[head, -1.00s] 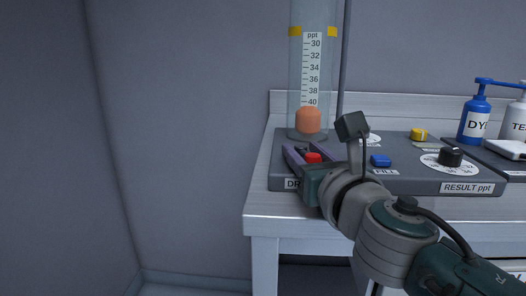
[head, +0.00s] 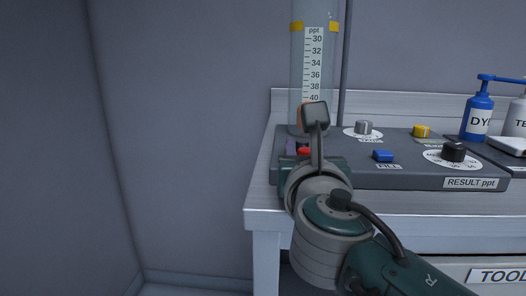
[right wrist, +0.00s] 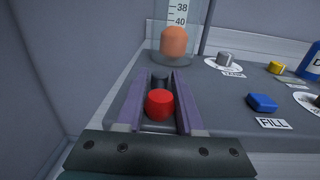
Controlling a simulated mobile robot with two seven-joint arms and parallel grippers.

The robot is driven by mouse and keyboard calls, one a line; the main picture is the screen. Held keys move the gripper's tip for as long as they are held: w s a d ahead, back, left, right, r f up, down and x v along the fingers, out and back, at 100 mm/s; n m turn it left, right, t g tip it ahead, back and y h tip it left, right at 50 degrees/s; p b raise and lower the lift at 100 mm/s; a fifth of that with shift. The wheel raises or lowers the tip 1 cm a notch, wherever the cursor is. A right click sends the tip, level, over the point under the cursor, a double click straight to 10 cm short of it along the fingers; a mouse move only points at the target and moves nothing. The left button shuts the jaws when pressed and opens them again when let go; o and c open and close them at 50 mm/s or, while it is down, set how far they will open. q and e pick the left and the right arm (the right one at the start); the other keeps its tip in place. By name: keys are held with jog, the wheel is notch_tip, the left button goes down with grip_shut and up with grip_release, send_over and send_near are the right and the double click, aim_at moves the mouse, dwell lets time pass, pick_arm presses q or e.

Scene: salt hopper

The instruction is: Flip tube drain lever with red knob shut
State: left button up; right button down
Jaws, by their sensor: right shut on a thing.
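The drain lever's red knob (right wrist: 159,104) stands between the two purple-edged fingers of my right gripper (right wrist: 158,88) in the right wrist view. The gripper is shut on the knob. A dark post (right wrist: 160,80) shows just beyond the knob between the fingers. The clear tube (head: 312,60) with its ppt scale rises behind the lever, with an orange float (right wrist: 173,41) low inside it. My left gripper is not in view.
The grey panel (head: 400,178) also carries a blue FILL button (head: 383,155), a grey knob (head: 363,127), a yellow button (head: 421,131) and a black RESULT dial (head: 453,151). A blue dye bottle (head: 478,115) stands at right. The space left of the bench is clear.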

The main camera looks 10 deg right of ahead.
jog(key=shift+m+h, duration=0.3)
jog(key=shift+h, duration=0.1)
jog(key=c, duration=0.6)
grip_release()
jog(key=shift+o, duration=0.2)
jog(key=shift+a, duration=0.1)
jog(key=shift+s, duration=0.2)
jog(key=p+v, duration=0.2)
jog(key=v, duration=0.7)
jog(key=shift+s+a, duration=0.1)
jog(key=shift+s, duration=0.15)
